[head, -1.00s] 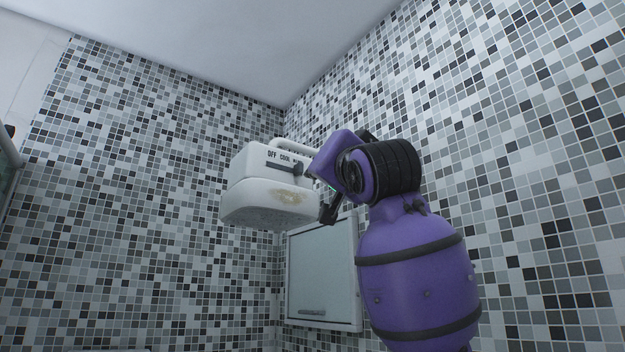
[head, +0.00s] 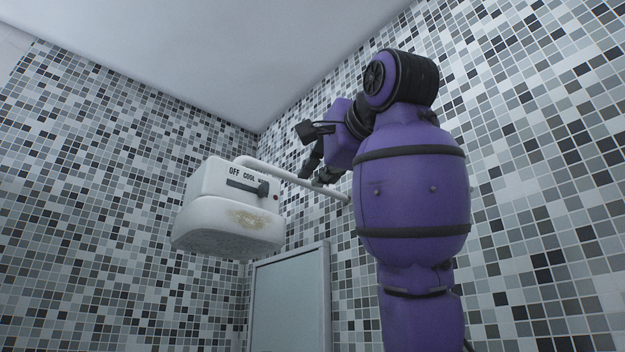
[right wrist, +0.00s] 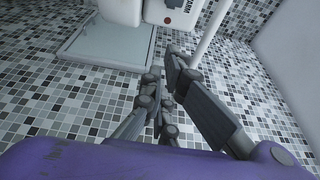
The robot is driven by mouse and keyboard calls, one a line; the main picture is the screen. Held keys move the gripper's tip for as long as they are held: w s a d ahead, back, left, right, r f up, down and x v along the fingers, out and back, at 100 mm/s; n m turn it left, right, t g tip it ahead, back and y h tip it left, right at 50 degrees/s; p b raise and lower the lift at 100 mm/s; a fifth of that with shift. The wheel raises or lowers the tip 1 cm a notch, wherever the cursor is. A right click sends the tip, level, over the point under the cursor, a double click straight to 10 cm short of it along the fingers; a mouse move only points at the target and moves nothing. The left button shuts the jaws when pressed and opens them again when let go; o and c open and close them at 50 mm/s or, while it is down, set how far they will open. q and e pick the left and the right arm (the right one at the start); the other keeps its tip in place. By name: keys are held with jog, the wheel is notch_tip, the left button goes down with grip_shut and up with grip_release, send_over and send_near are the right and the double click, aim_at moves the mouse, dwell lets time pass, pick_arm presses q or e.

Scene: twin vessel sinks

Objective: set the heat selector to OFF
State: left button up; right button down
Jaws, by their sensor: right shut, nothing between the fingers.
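The white shower heater unit (head: 228,212) shows at left of centre in the head view, with OFF and COOL marked on its face and a third, partly readable word. The heat selector (head: 263,187) is a dark slider knob at the right end of its slot, away from OFF. My right gripper (head: 308,172) is to the right of the unit, apart from the knob, shut and empty. My left gripper is not in view.
A white pipe (head: 290,177) runs from the unit to the right wall, passing close to my right gripper. A pale framed cabinet (head: 290,300) is on the wall below. The tiled walls are otherwise bare, with free room left of the unit.

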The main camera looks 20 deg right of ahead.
aim_at(264, 190)
jog(key=w, duration=0.9)
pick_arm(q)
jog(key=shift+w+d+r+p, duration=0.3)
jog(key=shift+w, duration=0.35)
pick_arm(e)
jog(key=a, duration=0.2)
jog(key=s+a, duration=0.1)
jog(key=shift+a+f, duration=0.25)
jog(key=shift+f, duration=0.05)
